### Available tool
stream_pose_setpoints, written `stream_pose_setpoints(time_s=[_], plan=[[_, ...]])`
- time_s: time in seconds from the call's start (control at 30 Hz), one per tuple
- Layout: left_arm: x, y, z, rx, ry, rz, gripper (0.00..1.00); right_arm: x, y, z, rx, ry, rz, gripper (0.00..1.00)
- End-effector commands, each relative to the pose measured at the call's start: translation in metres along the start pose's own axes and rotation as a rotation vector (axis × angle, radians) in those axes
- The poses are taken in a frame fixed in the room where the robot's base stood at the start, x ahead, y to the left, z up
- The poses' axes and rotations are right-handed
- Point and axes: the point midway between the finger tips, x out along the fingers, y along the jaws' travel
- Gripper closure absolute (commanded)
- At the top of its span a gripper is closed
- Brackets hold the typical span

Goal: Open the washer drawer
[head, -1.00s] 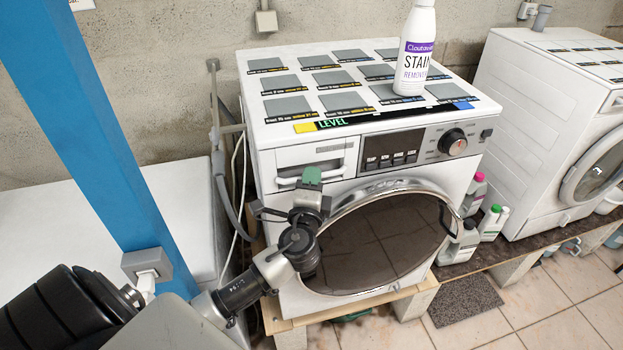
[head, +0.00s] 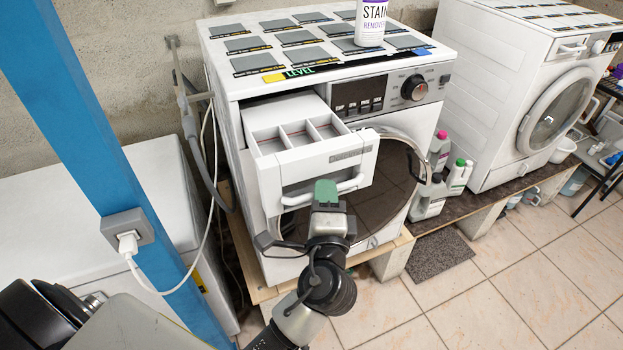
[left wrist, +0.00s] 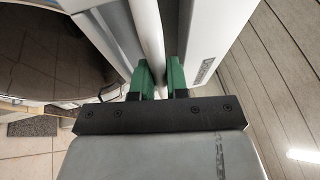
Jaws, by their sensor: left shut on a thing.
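The washer drawer (head: 318,157) is pulled out from the upper left front of the near white washer (head: 243,187). Its compartments show from above. My left gripper (head: 326,190) is at the drawer's front handle (head: 351,183). In the left wrist view its green fingers (left wrist: 162,75) stand on either side of the white handle bar (left wrist: 150,40), shut on it. The round dark washer door (head: 385,180) is behind the drawer and partly hidden by it. My right gripper does not show.
A white stain remover bottle (head: 371,22) stands on the washer top. Several detergent bottles (head: 436,185) stand between this washer and a second one (head: 490,80). A blue post (head: 75,110) rises at the left. Tiled floor (head: 510,270) is open at the front right.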

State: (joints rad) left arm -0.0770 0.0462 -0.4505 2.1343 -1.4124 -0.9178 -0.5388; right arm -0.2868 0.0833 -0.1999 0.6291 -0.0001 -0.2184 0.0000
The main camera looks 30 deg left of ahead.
Motion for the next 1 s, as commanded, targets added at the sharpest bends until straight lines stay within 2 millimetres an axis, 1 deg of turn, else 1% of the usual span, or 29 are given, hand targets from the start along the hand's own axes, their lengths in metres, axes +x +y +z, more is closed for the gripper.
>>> stream_pose_setpoints(time_s=[0.03,0.2,0.4,0.6,0.63,0.67,1.0], plan=[[-0.007,0.002,-0.003,-0.001,0.000,0.006,1.00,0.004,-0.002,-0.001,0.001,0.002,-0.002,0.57],[-0.018,-0.001,-0.008,0.000,0.000,0.004,1.00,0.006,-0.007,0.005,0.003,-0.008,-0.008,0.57],[-0.021,-0.003,-0.009,0.002,0.000,0.003,1.00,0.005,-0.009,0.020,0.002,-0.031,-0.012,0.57],[-0.020,-0.003,-0.009,0.002,0.001,0.003,1.00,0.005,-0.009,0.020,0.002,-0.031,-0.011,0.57],[-0.020,-0.003,-0.009,0.002,0.001,0.003,0.81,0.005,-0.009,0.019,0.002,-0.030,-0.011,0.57],[-0.020,-0.003,-0.009,0.002,0.001,0.003,0.76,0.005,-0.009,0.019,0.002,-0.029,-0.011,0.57],[-0.019,-0.002,-0.009,0.002,0.002,0.001,0.76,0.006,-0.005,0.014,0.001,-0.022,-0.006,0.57]])
